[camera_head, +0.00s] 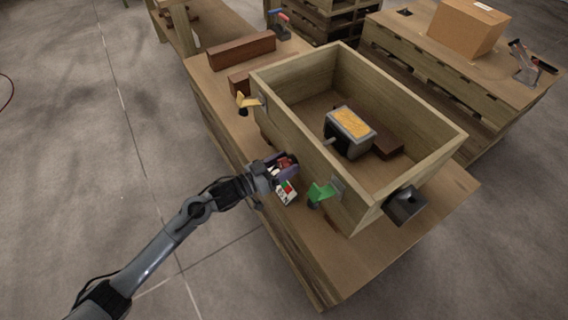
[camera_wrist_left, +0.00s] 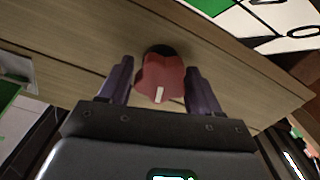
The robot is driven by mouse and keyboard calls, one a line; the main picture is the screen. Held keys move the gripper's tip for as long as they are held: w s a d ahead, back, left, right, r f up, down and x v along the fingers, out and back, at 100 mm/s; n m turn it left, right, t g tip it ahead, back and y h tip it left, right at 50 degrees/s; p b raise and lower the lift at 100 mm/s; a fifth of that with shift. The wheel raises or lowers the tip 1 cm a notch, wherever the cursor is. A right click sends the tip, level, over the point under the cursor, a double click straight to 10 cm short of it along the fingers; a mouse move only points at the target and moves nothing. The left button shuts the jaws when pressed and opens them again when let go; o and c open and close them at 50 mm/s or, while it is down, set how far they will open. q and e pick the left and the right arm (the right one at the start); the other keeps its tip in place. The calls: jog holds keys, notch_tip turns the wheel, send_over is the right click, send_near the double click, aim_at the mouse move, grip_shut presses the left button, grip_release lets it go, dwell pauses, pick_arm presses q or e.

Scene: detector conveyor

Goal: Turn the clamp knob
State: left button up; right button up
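The clamp knob is a dark red lobed knob (camera_wrist_left: 162,78) with a white mark, on the wooden side wall of the open crate (camera_head: 300,135). In the head view the knob (camera_head: 284,162) is partly hidden by my gripper. My left gripper (camera_head: 280,165) is at the crate's near-left wall. In the left wrist view its two purple fingers (camera_wrist_left: 162,85) stand on either side of the knob, with a visible gap on each side. The gripper is open around the knob. My right gripper is not in view.
A green lever (camera_head: 320,193) and a yellow lever (camera_head: 245,101) sit on the same crate wall. A white marked card (camera_head: 287,192) is below my gripper. A block with a yellow top (camera_head: 351,122) is inside the crate. A black box (camera_head: 405,205) juts from its right end.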

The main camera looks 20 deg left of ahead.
pick_arm(q)
jog(key=c, duration=0.6)
jog(key=shift+r, duration=0.1)
jog(key=shift+r+m+p, duration=0.1)
jog(key=shift+m+p, duration=1)
jog(key=shift+m, duration=0.1)
jog(key=m+p, duration=0.2)
jog(key=m, duration=0.1)
jog(key=shift+d+m, duration=0.1)
jog(key=shift+m, duration=0.2)
jog(key=m+p, duration=0.2)
jog(key=m, duration=0.3)
jog(key=shift+s, duration=0.1)
jog(key=m, duration=0.4)
jog(key=m+p, duration=0.1)
jog(key=shift+d+f+m, duration=0.1)
jog(key=shift+f+m, duration=0.2)
jog(key=shift+m, duration=0.1)
